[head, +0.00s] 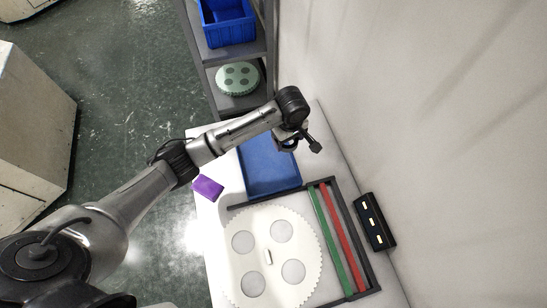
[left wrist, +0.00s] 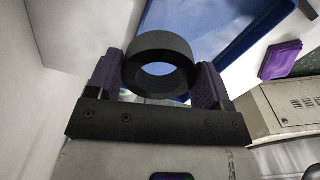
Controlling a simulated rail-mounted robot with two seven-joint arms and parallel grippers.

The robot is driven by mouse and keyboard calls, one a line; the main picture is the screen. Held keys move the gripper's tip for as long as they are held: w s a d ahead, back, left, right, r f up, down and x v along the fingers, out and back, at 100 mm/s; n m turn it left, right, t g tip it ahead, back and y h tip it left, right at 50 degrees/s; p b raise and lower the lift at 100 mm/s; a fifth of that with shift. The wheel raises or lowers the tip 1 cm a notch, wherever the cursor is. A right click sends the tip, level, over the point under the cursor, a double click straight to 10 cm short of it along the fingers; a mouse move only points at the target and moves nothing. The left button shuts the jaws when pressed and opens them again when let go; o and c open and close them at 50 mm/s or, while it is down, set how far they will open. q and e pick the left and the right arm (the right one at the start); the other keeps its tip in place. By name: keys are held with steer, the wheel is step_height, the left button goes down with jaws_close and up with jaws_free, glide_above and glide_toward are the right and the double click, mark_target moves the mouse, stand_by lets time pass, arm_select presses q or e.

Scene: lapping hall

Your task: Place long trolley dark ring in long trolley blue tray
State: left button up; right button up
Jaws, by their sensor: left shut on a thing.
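The dark ring (left wrist: 160,43) is held between the purple-padded fingers of my left gripper (head: 289,143) in the left wrist view. The ring is a thick black band, and blue shows through its hole. In the head view the gripper is over the far end of the blue tray (head: 268,178), and my arm hides much of the ring. The tray is a shallow blue rectangle on the white trolley top; it also shows behind the ring in the left wrist view (left wrist: 207,22). The ring appears to be above the tray, not resting in it. My right gripper is not in view.
A purple block (head: 208,188) lies left of the tray. A large white toothed disc (head: 268,257) and green (head: 331,240) and red (head: 345,238) strips are nearer. A black box (head: 375,222) sits by the wall. A shelf with a blue bin (head: 227,30) stands behind.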

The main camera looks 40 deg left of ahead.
arm_select(q)
steer(key=b, duration=0.2)
glide_above(261, 142)
step_height(261, 142, down, 7)
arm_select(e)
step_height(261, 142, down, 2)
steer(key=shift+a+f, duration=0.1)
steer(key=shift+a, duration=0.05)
arm_select(q)
steer(key=shift+f+b, duration=0.65)
steer(key=shift+f, duration=1.35)
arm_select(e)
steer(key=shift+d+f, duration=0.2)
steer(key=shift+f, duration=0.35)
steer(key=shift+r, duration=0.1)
arm_select(q)
steer(key=o, duration=1)
steer(key=shift+f, duration=0.15)
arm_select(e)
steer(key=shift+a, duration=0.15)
arm_select(q)
step_height(261, 142, up, 12)
steer(key=p, duration=0.2)
steer(key=shift+r+p, duration=0.2)
steer(key=shift+p, duration=0.1)
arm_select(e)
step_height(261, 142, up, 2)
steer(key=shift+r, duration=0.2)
